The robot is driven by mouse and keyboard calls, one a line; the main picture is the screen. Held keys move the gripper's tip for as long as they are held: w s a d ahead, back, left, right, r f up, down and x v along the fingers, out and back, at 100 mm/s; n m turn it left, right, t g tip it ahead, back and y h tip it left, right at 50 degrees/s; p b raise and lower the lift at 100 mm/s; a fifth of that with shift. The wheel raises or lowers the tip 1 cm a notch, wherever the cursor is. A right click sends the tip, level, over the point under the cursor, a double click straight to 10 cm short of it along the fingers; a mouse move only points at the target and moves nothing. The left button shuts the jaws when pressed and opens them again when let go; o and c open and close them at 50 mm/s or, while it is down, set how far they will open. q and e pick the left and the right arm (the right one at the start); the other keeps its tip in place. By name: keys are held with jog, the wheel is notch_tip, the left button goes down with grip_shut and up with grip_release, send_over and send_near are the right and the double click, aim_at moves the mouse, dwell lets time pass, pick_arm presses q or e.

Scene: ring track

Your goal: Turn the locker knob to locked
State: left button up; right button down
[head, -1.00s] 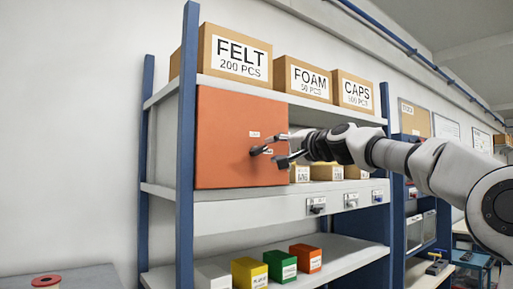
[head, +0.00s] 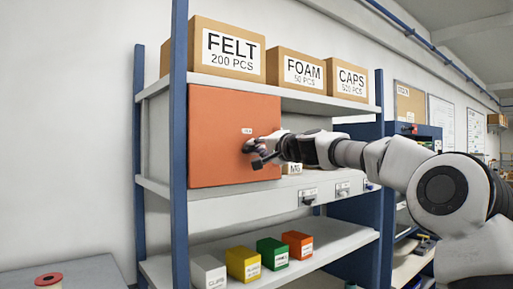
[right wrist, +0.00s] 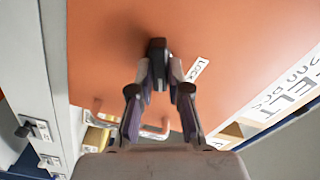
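The locker has an orange door (head: 220,135), seen on the shelf in the head view and filling much of the right wrist view. Its black knob (right wrist: 156,48) sits beside a small white label reading LOCK (right wrist: 196,69), partly covered by my fingers. My right gripper (right wrist: 159,75) is at the knob, with one finger on each side of it, and appears shut on it. In the head view my right gripper (head: 258,153) covers part of the knob, so its turn angle is hard to read. My left gripper is not in view.
Boxes marked FELT (head: 228,50), FOAM (head: 297,70) and CAPS (head: 346,84) stand above. Small knobs (head: 308,197) line the shelf edge below. Coloured boxes (head: 243,264) stand on the lower shelf.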

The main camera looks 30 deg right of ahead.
jog(key=shift+f, duration=0.1)
jog(key=shift+n+b, duration=1.05)
jog(key=shift+n, duration=0.05)
jog(key=n+b, duration=0.2)
jog(key=n, duration=0.1)
jog(key=shift+a+n+b, duration=0.1)
jog(key=shift+n+b, duration=0.2)
jog(key=n+b, duration=0.1)
jog(key=n, duration=0.2)
jog(key=shift+a+n+b, duration=0.1)
jog(key=shift+n+b, duration=0.2)
jog(key=shift+b, duration=0.05)
jog(key=shift+n+b, duration=0.55)
jog(key=shift+n, duration=1.25)
